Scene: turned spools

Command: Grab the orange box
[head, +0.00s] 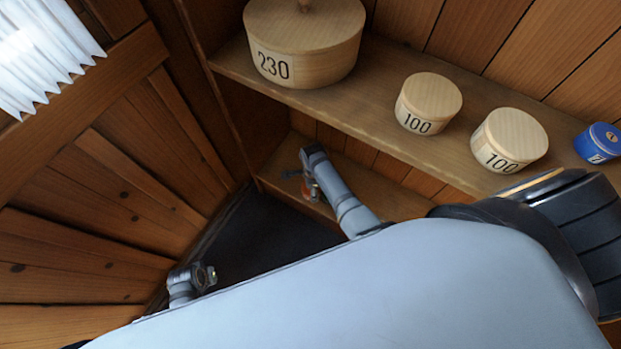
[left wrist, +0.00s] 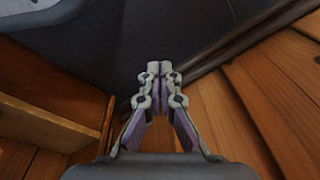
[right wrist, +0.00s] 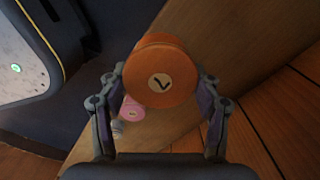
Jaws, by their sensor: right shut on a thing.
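The orange box (right wrist: 160,75) is round, with a dark mark on a pale label on its lid. In the right wrist view it sits between the fingers of my right gripper (right wrist: 157,88), which is shut on it. In the head view my right gripper (head: 308,183) is at the lower shelf, with a small orange bit of the box (head: 307,192) showing; most of it is hidden. My left gripper (left wrist: 160,70) is shut and empty, its fingertips together, in the left wrist view.
On the upper shelf (head: 375,100) stand a large wooden box marked 230 (head: 305,40), two wooden boxes marked 100 (head: 430,103) (head: 510,138) and a blue box (head: 598,143). A pink round thing (right wrist: 132,109) is just beyond my right gripper's left finger.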

